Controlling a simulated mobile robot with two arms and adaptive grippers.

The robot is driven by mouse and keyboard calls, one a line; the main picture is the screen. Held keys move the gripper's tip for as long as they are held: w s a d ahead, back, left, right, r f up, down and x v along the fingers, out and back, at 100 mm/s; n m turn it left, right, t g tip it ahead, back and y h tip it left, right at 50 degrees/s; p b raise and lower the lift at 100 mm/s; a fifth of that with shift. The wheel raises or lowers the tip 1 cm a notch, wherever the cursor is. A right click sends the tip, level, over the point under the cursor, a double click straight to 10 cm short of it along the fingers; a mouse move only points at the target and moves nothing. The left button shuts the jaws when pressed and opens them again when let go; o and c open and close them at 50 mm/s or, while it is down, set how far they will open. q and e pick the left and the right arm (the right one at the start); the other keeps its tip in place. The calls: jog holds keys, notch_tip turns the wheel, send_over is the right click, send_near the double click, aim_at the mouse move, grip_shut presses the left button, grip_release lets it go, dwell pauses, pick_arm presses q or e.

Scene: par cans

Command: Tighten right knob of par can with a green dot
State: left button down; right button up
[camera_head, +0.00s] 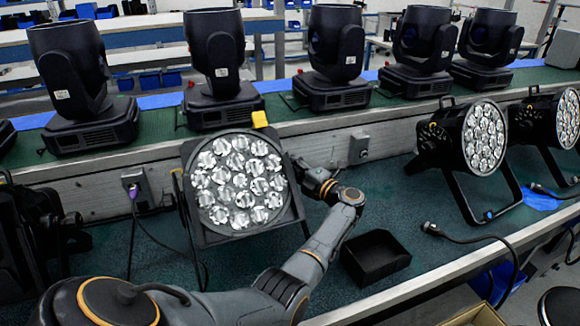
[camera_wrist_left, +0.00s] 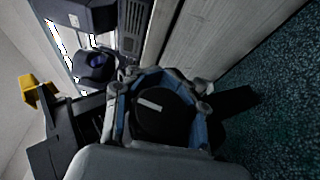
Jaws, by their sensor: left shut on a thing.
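A par can (camera_head: 240,185) with a square front and several round lenses stands tilted on the green work surface, a yellow tab (camera_head: 259,118) on its top edge. I cannot make out a green dot on it. My left gripper (camera_head: 309,173) is at its right side, fingertips partly hidden behind the housing. In the left wrist view, the gripper (camera_wrist_left: 160,95) is shut around a round black knob (camera_wrist_left: 165,122) with a white line on its face. The yellow tab also shows there (camera_wrist_left: 36,91). My right gripper is in neither view.
Two more par cans (camera_head: 484,137) (camera_head: 567,118) stand to the right, with a loose black cable (camera_head: 470,238) in front. Several black moving-head lights (camera_head: 336,55) line the shelf behind. A socket box (camera_head: 359,148) is on the back ledge.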

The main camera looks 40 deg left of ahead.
pick_arm(q)
jog(key=shift+d+f, duration=0.15)
jog(key=shift+s+d+f+m+g+h+p, duration=0.2)
jog(key=shift+d+f+m+g+h+p, duration=0.35)
jog(key=shift+h+p, duration=1.2)
jog(key=shift+s+d+f+m+g+h+p, duration=0.2)
jog(key=shift+f+m+g+h+p, duration=0.55)
jog(key=shift+h, duration=2.05)
jog(key=shift+s+d+f+m+g+h+p, duration=0.15)
jog(key=shift+d+f+m+g+h+p, duration=0.7)
jog(key=shift+h, duration=1.4)
jog(key=shift+a+r+t, duration=0.35)
jog(key=shift+a+r, duration=0.05)
jog(key=c, duration=1)
grip_release()
jog(key=shift+o, duration=0.2)
